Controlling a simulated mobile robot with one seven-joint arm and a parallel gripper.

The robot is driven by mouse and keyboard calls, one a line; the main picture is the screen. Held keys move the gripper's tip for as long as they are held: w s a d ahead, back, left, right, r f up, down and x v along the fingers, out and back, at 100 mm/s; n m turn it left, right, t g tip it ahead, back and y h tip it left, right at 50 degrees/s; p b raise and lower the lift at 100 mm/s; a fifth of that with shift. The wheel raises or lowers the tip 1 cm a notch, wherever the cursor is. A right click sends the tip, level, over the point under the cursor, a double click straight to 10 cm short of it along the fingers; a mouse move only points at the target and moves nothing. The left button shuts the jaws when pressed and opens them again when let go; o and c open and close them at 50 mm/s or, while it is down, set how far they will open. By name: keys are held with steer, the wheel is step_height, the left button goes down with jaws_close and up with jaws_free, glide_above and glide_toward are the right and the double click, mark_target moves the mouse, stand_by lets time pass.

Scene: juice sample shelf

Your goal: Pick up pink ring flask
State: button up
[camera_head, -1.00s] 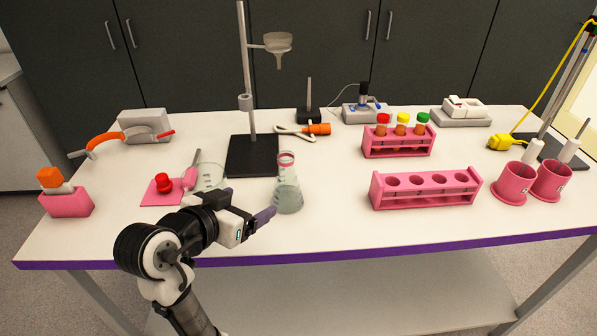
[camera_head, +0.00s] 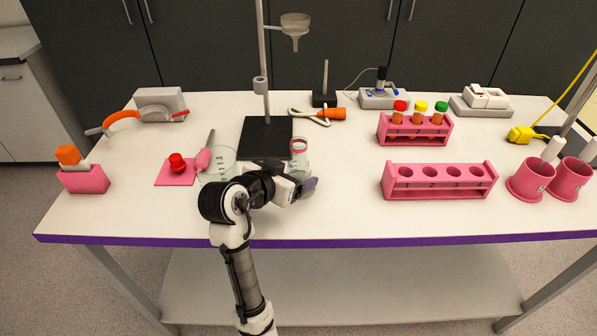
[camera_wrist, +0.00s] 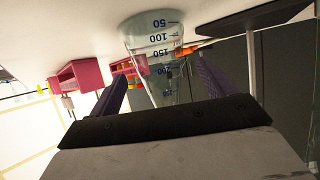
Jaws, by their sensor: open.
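The pink ring flask (camera_head: 299,158) is a clear conical flask with a pink ring round its neck. It stands upright on the white table, in front of the black stand base; my gripper hides part of its lower body. In the wrist view the flask (camera_wrist: 152,38) appears upside down, with blue volume marks. My gripper (camera_head: 308,187) is low at the flask's near side. In the wrist view its two purple fingers (camera_wrist: 162,70) are apart, with the flask showing between them. I cannot tell whether either finger touches it.
A glass beaker (camera_head: 216,167) stands just left of the flask, close to my arm. The retort stand base (camera_head: 262,136) is behind. An empty pink rack (camera_head: 438,184) stands to the right, with bare table between. The purple table edge (camera_head: 370,242) is in front.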

mark_target(292, 173)
steer(key=shift+p+x, duration=0.4)
steer(key=shift+x, duration=1.45)
steer(key=c, duration=1.2)
